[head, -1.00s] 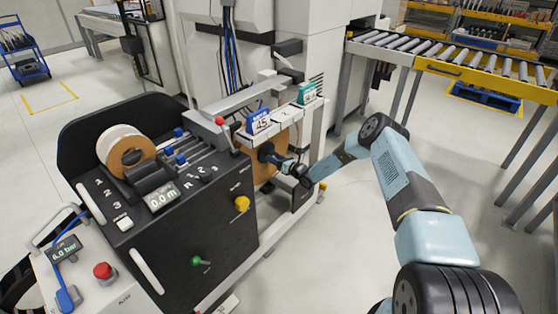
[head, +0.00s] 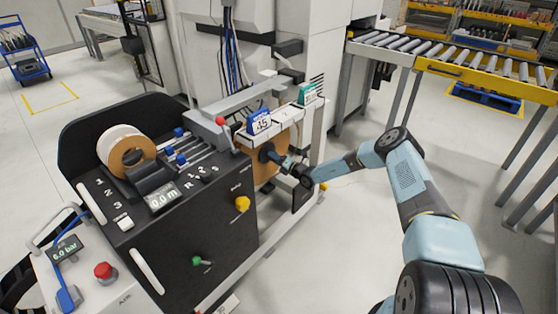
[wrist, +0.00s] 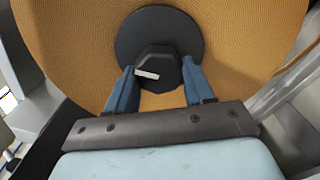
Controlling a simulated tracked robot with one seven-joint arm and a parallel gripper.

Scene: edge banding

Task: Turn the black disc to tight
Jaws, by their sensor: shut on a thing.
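The black disc (wrist: 134,38) sits at the centre of a large orange-brown roll. It has a raised black hub with a short white mark (wrist: 147,74). My gripper (wrist: 157,80) has its two blue fingers on either side of the hub, shut on it, in the wrist view. In the head view, my gripper (head: 282,160) reaches the disc (head: 266,153) from the right, on the right side of the machine. The fingers partly hide the hub there.
The orange-brown roll (wrist: 60,45) surrounds the disc. The black control panel (head: 140,235) with a yellow knob (head: 242,203) stands to the left. Open floor (head: 355,240) lies to the right.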

